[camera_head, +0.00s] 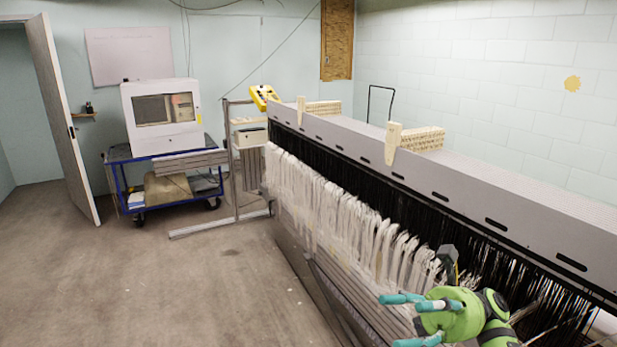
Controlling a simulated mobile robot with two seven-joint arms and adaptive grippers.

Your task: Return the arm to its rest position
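My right gripper (392,321), green with teal fingers, is at the lower right and points left. Its fingers are spread apart, and I see nothing between them. It is in front of the long grey loom frame (470,195), over the loom's lower rails. White warp threads (345,218) hang in bundles along the loom's near side, with black strands (430,215) behind them. A small dark grey piece (447,256) stands just behind the gripper; I cannot tell whether they touch. My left gripper is not in view.
A blue cart (122,172) with a white cabinet monitor (160,115) stands at the left, near an open door (62,115). Two wooden pieces (392,143) (301,110) sit on the loom's top. The floor (190,280) at the left front is clear.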

